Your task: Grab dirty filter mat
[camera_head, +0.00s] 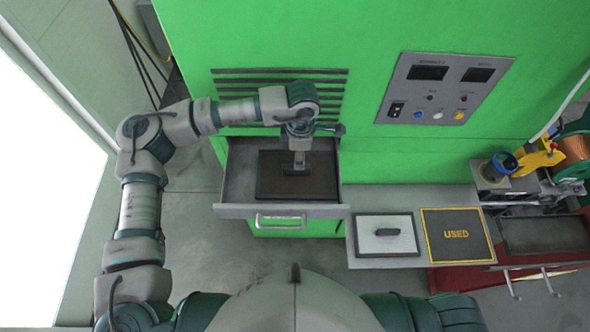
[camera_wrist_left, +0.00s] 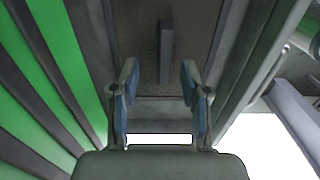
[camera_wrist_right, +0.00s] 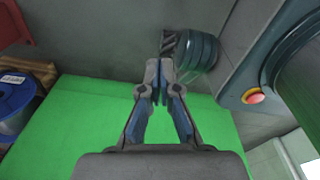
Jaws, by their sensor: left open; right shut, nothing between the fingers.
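The dirty filter mat (camera_head: 275,184), dark brown with a dark frame, lies in the open drawer (camera_head: 236,180) of the green machine. In the left wrist view the mat (camera_wrist_left: 195,40) shows with its upright handle bar (camera_wrist_left: 167,52). My left gripper (camera_head: 299,163) hangs over the mat; in the left wrist view its fingers (camera_wrist_left: 160,80) are apart, with the handle beyond and between them and nothing held. My right gripper (camera_wrist_right: 160,75) shows only in the right wrist view, shut and empty, away from the mat.
A light mat with a dark handle (camera_head: 370,243) lies on the shelf right of the drawer, beside a yellow-edged square marked USED (camera_head: 456,252). A control panel (camera_head: 445,88) is on the green wall (camera_head: 330,30). Spools and a red cart stand at the far right.

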